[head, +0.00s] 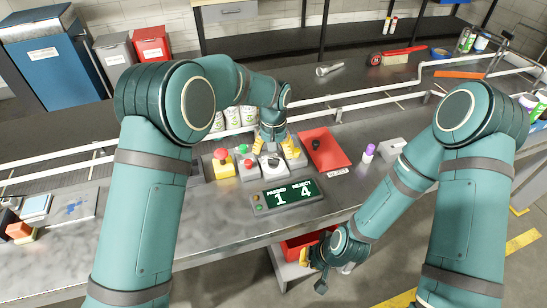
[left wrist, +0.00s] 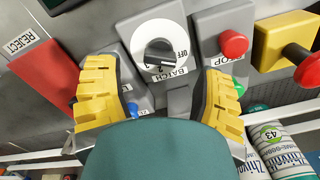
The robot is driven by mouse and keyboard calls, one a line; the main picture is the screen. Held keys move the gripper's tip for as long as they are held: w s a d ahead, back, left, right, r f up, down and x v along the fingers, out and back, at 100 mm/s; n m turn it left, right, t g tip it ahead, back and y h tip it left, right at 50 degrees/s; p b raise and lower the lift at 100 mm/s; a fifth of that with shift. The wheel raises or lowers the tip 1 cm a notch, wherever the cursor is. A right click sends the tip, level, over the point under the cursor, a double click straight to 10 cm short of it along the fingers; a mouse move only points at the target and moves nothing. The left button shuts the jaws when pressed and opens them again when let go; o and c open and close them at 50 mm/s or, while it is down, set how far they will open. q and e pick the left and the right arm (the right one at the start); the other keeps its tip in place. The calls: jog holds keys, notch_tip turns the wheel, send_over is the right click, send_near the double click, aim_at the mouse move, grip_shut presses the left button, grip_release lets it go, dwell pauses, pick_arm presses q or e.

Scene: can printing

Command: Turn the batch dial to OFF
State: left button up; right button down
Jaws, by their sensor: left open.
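The batch dial (left wrist: 160,42) is a white disc with a dark knob on a grey box. Its face has OFF at one side and 1 and 2 near the BATCH label. The exact mark the knob points to is hard to tell. The dial also shows in the head view (head: 272,162). My left gripper (head: 275,152) is over the dial box, its yellow fingers apart. In the left wrist view the open fingers (left wrist: 160,78) lie on either side of the dial, with nothing held. My right gripper (head: 322,262) hangs low by the bench front; its finger opening is unclear.
A red stop button (left wrist: 233,43) and a yellow box with a red button (head: 222,164) stand beside the dial. A display (head: 287,194) reads PASSED 1, REJECT 4. The red reject tray (head: 335,158) lies to the right. Several cans (head: 232,118) stand behind.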

aim_at(274, 159)
pick_arm(q)
notch_tip(274, 159, up, 9)
jog(key=shift+f, duration=0.15)
jog(key=shift+s+f, duration=0.1)
jog(key=shift+s, duration=0.05)
dwell(0.5)
